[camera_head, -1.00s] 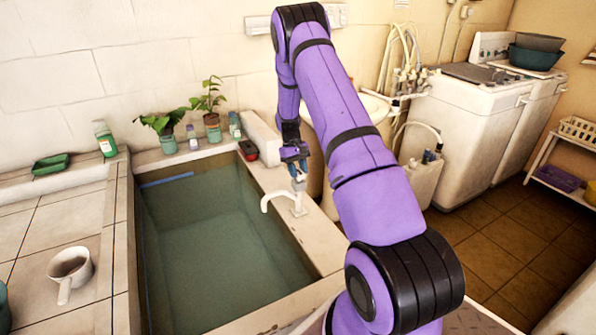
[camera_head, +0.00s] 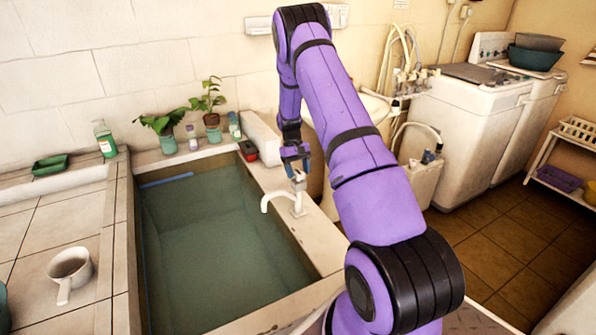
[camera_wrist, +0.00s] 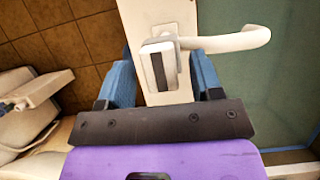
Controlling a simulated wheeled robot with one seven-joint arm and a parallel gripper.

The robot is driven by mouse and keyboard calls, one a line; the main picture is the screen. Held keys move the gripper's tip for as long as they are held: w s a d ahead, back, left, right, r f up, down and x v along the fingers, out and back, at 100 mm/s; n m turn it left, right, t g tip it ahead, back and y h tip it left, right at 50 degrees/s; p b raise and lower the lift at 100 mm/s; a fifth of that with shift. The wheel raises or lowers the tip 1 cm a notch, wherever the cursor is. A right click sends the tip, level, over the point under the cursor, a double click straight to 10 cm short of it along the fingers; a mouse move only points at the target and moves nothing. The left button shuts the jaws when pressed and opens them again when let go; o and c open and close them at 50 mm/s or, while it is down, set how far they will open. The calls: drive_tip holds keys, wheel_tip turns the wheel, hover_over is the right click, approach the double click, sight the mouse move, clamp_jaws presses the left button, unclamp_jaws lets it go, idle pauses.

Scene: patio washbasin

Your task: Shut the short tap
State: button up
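The short tap (camera_head: 283,198) is white, with a curved spout over the water basin, and stands on the basin's right ledge. In the wrist view its spout (camera_wrist: 235,41) points right. Its blocky handle (camera_wrist: 158,66), pale with a dark strip, sits between my fingers. My gripper (camera_head: 296,164) is just above the tap, pointing down. In the wrist view my gripper (camera_wrist: 163,82) is open, with one blue finger on each side of the handle. Gaps show between the fingers and the handle. Whether water is running cannot be told.
The water-filled basin (camera_head: 205,162) lies left of the tap. A red-and-black box (camera_head: 248,151) and potted plants (camera_head: 212,121) stand along its back edge. Washing machines (camera_head: 468,115) stand behind to the right.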

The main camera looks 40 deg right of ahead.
drive_tip(key=v, duration=1)
drive_tip(key=shift+w+r, duration=0.2)
drive_tip(key=shift+r, duration=0.15)
idle(0.3)
